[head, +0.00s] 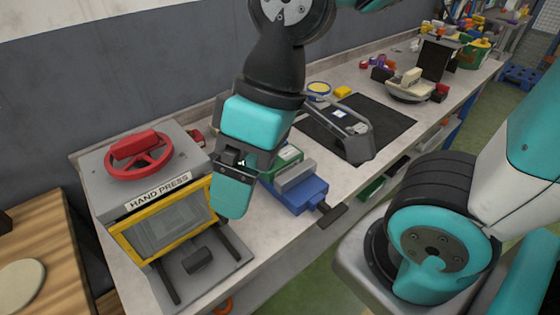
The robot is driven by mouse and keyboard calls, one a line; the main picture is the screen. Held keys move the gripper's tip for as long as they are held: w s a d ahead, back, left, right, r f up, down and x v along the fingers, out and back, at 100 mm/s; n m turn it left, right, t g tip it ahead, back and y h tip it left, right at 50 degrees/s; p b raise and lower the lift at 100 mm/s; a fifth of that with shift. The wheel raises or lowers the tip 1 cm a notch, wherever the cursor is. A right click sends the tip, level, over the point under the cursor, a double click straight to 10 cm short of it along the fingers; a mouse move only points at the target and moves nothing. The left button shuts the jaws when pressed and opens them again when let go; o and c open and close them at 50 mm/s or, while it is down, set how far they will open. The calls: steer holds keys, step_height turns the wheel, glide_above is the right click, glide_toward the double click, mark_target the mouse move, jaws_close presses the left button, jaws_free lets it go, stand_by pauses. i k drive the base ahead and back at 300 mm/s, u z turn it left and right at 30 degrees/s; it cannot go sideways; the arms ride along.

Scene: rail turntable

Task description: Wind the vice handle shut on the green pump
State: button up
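The blue vice (301,198) sits on the bench near the middle of the head view, with a grey jaw block on top. Its dark handle (331,214) sticks out at the front right, over the bench edge. The green pump (286,157) shows partly behind the grey jaw; my arm hides its left side. I cannot tell whether the jaws touch it. My gripper (236,172) is at the teal and dark end of my arm, left of the vice in the picture and apart from the handle. Its fingers are not clear, and I see nothing held.
A grey hand press (163,202) with a red wheel (138,154) stands left of the vice. Several small objects crowd the far bench. Bare bench lies between vice and press.

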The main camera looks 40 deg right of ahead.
mark_target(331, 215)
steer(key=z, duration=0.2)
steer(key=k, duration=1.15)
steer(key=z, duration=0.35)
